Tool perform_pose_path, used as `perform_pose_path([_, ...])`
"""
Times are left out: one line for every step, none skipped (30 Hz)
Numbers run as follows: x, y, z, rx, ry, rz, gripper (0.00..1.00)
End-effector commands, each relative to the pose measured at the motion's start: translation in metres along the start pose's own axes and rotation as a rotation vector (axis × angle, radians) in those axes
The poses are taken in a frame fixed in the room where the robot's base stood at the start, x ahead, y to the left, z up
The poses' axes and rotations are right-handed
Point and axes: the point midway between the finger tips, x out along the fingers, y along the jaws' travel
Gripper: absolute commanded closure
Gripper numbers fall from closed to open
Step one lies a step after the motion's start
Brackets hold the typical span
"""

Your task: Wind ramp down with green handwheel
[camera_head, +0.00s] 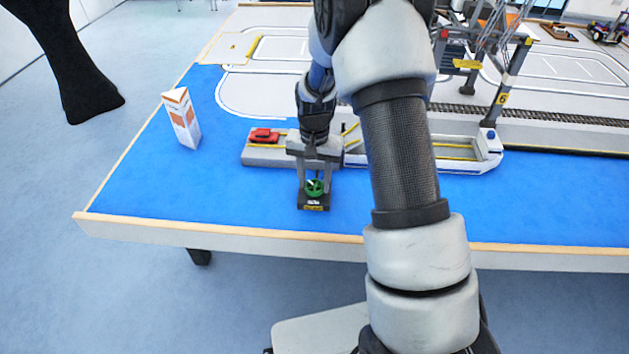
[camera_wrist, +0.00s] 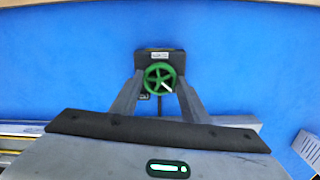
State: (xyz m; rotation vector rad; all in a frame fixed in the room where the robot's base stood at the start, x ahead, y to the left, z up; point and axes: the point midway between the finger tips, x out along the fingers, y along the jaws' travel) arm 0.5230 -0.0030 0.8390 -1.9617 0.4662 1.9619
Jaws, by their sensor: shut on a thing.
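A ramp with yellow lines (camera_head: 352,133) shows partly beside my arm, tilted upward. My arm hides much of it.
A red toy car (camera_head: 264,135) stands on the grey quay (camera_head: 262,156) left of my gripper. A white and orange carton (camera_head: 182,119) stands further left. A white barge (camera_head: 470,160) and a crane (camera_head: 505,75) are at right. The blue surface in front is clear.

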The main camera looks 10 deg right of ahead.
Motion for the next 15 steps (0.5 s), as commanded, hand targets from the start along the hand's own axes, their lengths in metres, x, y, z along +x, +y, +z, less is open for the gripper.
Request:
perform_pose_path([-0.0003, 0.0002, -0.0009, -0.044, 0.002, -0.001, 0.81])
perform_pose_path([-0.0003, 0.0003, -0.0009, -0.073, 0.002, -0.001, 0.81])
perform_pose_path([-0.0004, 0.0004, -0.0010, -0.110, 0.002, -0.001, 0.81])
perform_pose_path([-0.0004, 0.0003, -0.0010, -0.138, 0.002, -0.001, 0.81])
perform_pose_path([-0.0004, 0.0002, -0.0009, -0.166, 0.001, -0.001, 0.81])
perform_pose_path([-0.0004, 0.0000, -0.0008, -0.205, 0.001, -0.001, 0.81])
perform_pose_path([-0.0005, 0.0000, -0.0008, -0.234, 0.001, -0.001, 0.81])
perform_pose_path([-0.0005, 0.0002, -0.0009, -0.263, 0.001, -0.001, 0.81])
perform_pose_path([-0.0005, 0.0004, -0.0010, -0.300, 0.001, -0.001, 0.81])
perform_pose_path([-0.0006, 0.0004, -0.0009, -0.328, 0.001, -0.001, 0.81])
perform_pose_path([-0.0006, 0.0002, -0.0008, -0.356, 0.001, -0.001, 0.81])
perform_pose_path([-0.0007, -0.0001, -0.0007, -0.395, 0.001, -0.001, 0.81])
perform_pose_path([-0.0007, -0.0001, -0.0007, -0.424, 0.001, 0.000, 0.81])
perform_pose_path([-0.0008, 0.0001, -0.0008, -0.452, 0.001, 0.000, 0.81])
perform_pose_path([-0.0008, 0.0003, -0.0009, -0.489, 0.001, -0.001, 0.81])
